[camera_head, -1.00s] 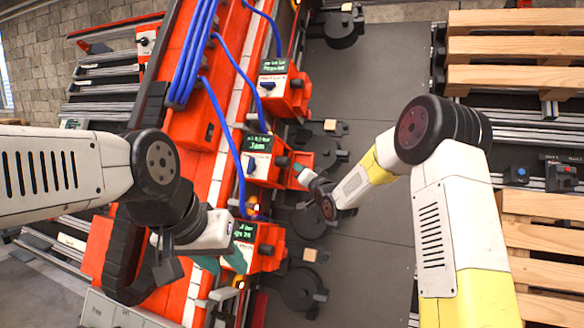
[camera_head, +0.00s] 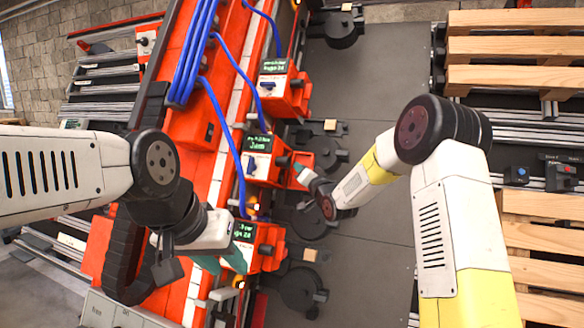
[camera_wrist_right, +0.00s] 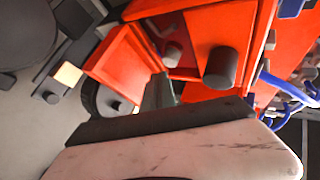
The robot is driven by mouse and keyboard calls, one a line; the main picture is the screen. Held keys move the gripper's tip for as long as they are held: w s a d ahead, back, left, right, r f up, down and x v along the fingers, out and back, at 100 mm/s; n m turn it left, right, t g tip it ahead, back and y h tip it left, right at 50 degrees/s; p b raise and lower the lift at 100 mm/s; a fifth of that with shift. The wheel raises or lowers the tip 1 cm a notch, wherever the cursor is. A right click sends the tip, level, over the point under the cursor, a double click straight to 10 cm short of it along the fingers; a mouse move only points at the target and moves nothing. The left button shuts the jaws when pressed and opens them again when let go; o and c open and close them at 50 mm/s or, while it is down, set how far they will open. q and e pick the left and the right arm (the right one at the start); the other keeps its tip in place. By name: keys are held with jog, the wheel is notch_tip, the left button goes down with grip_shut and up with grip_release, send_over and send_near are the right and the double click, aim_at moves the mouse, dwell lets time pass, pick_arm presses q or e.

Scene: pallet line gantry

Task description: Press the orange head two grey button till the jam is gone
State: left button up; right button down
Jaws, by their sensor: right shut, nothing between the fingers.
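The orange head in the middle (camera_head: 267,158) has a green-lettered display that appears to read "Jam". My right gripper (camera_head: 298,168) is shut and empty at the right side of this head. In the right wrist view, its dark fingers (camera_wrist_right: 160,92) point in between the orange housing parts. A grey round button (camera_wrist_right: 221,68) stands out from the orange housing to the right of the fingertips. I cannot tell whether the fingers touch anything. My left gripper (camera_head: 222,262) has its teal fingers apart, beside the lowest orange head (camera_head: 268,246).
A further orange head (camera_head: 285,92) with a display stands above the middle one. Blue hoses (camera_head: 236,150) run along the orange gantry beam. Black round units line the grey floor plate (camera_head: 375,80). Wooden pallets (camera_head: 520,48) are stacked at the right.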

jog(key=shift+a, duration=0.1)
jog(key=shift+w+a, duration=0.15)
jog(key=shift+a, duration=0.15)
jog(key=shift+w+a, duration=0.15)
jog(key=shift+a, duration=0.4)
dwell(0.6)
dwell(0.4)
jog(key=shift+s+d, duration=0.3)
jog(key=shift+d, duration=0.55)
jog(key=shift+d, duration=0.15)
jog(key=shift+s+d, duration=0.25)
jog(key=shift+d, duration=0.5)
jog(key=shift+s+d, duration=0.3)
jog(key=shift+d, duration=0.45)
jog(key=shift+s+d, duration=0.25)
jog(key=shift+d, duration=0.5)
